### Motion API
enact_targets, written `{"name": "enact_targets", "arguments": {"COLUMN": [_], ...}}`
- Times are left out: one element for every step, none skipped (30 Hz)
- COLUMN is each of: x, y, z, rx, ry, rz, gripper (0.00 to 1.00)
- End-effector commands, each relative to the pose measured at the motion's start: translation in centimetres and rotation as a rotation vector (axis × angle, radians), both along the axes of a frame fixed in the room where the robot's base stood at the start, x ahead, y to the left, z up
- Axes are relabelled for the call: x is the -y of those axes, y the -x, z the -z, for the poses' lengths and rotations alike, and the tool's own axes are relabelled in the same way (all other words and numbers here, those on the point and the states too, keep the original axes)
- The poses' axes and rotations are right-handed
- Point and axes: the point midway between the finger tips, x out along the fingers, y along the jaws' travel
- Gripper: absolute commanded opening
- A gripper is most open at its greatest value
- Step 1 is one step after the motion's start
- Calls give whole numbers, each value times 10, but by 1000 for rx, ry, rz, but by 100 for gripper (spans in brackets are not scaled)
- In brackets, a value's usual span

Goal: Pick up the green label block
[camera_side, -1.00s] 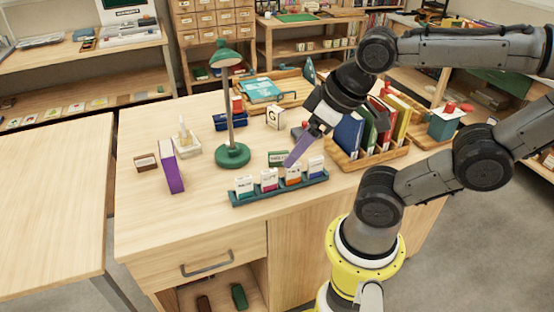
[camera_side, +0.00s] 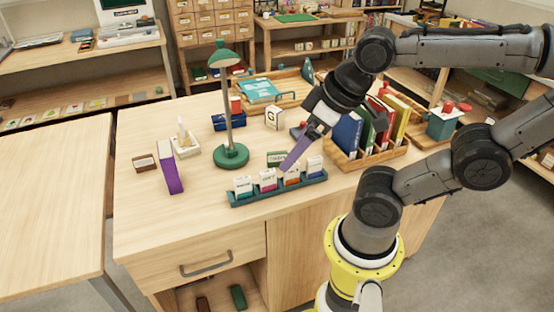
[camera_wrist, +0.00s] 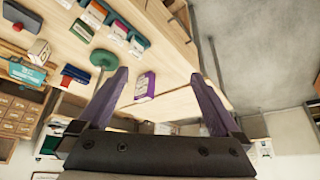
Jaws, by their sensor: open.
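The green label block (camera_side: 276,157) lies on the desk just behind the teal card rack (camera_side: 250,199) in the side view. It also shows as a green block (camera_wrist: 82,31) near the top of the wrist view, left of the rack. My gripper (camera_side: 285,167) has purple fingers angled down to the left, their tips overlapping the block's right edge in the side view. I cannot tell whether they touch it. In the wrist view my gripper (camera_wrist: 160,76) is open, with nothing between its fingers, and the block is outside the gap.
The green lamp (camera_side: 231,155) stands left of the block. A rack of upright books (camera_side: 365,135) is close on the right. A white block with a G (camera_side: 274,118) is behind. A purple book (camera_side: 168,166) stands at the left. The desk's front left is clear.

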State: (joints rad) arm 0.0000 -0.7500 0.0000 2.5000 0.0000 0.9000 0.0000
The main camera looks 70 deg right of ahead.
Motion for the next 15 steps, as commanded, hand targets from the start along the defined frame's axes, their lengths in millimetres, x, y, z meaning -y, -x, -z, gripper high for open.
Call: {"name": "enact_targets", "arguments": {"x": [0,0,0,0,0,0,0,0,0,0,0,3,6,9,15], "y": [0,0,0,0,0,0,0,-1,-6,-10,-16,-26,-34,-42,-53], "z": [0,0,0,0,0,0,0,-2,-11,-16,-21,-27,-30,-33,-35], "rx": [0,0,0,0,0,0,0,5,24,32,33,27,19,11,-3], "ry": [0,0,0,0,-1,-5,-10,-17,-29,-37,-45,-56,-63,-71,-80], "rz": [0,0,0,0,2,10,19,33,52,67,84,117,145,177,218], "gripper": [100,100,100,100,100,100,100,100,100,100,100,100,100,100,100]}}
